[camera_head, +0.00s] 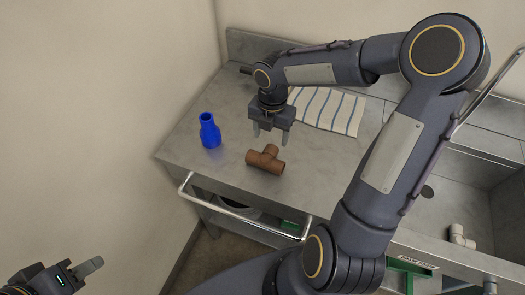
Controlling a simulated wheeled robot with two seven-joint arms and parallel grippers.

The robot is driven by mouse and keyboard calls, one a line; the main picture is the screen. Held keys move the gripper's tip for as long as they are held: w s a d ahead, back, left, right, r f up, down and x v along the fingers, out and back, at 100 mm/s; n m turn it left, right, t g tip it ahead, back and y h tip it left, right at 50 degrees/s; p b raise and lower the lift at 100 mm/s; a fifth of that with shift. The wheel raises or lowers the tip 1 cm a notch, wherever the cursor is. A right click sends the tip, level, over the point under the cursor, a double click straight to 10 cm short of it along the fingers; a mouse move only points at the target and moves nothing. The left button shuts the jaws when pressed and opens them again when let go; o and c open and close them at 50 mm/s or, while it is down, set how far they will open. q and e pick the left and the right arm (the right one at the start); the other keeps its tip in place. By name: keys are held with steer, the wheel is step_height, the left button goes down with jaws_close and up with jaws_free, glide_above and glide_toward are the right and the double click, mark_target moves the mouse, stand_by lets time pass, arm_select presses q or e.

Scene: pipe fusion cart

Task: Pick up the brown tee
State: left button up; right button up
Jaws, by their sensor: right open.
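The brown tee (265,160) lies on the grey metal cart top, near its front edge. My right gripper (270,136) points down just behind and above the tee. Its two fingers are apart with nothing between them, and it does not appear to touch the tee. My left gripper (92,267) is at the bottom left corner, away from the cart. Only one finger shows clearly, so its opening cannot be judged.
A blue reducer fitting (210,134) stands left of the tee. A striped cloth (328,109) lies behind, to the right. A metal rail (240,212) runs along the cart's front. A white fitting (460,236) sits in the sink basin (450,205) at right.

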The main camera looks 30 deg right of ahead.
mark_target(272, 147)
step_height(272, 147, down, 7)
steer(key=shift+s+d, duration=0.1)
steer(key=shift+d, duration=0.05)
steer(key=c, duration=1.1)
